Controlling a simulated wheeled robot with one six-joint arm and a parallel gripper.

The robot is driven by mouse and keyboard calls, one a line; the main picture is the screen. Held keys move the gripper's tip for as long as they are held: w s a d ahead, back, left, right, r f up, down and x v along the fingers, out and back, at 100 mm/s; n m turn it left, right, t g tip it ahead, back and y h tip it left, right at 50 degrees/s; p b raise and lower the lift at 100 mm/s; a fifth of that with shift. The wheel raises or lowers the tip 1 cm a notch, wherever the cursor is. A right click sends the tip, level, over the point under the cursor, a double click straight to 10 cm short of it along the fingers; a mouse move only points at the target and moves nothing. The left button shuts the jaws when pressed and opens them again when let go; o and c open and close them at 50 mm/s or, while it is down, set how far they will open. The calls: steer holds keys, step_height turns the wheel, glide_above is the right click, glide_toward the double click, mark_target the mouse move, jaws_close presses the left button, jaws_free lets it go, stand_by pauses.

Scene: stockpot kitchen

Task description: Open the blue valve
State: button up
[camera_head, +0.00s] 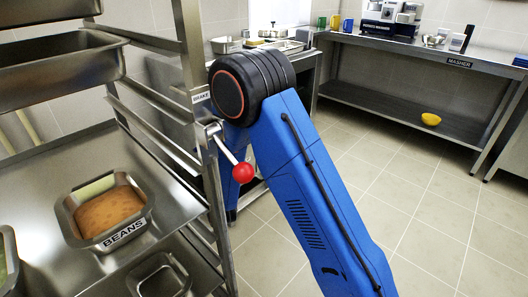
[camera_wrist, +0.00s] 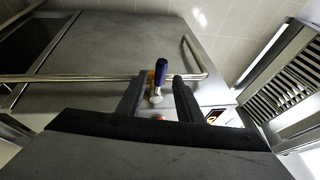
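The blue valve handle (camera_wrist: 161,71) stands up on a short metal stem in the wrist view, near a metal pipe or rail (camera_wrist: 70,78). My gripper (camera_wrist: 157,85) is open, with its two dark fingers apart. The blue handle shows in the gap between them, with clear space on both sides. I cannot tell how far beyond the fingertips it is. In the head view my blue arm hides my gripper, and the blue valve is not seen there.
A steel rack (camera_head: 193,60) with a BRAKE label and a red ball lever (camera_head: 243,172) stands close to my arm. A BEANS container (camera_head: 122,238) sits on its shelf. A yellow bowl (camera_head: 431,119) lies below. Floor at right is clear.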

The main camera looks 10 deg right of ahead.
steer(key=v, duration=0.6)
steer(key=shift+d+r+n+g, duration=2.4)
steer(key=shift+d+r, duration=1.6)
steer(key=shift+d, duration=0.8)
steer(key=s+d+r+n+g+h, duration=0.1)
steer(key=s+d+r+n+g, duration=0.3)
steer(key=s+d, duration=0.6)
steer(key=shift+s+r+n, duration=0.45)
steer(key=shift+n, duration=0.25)
steer(key=shift+d, duration=0.15)
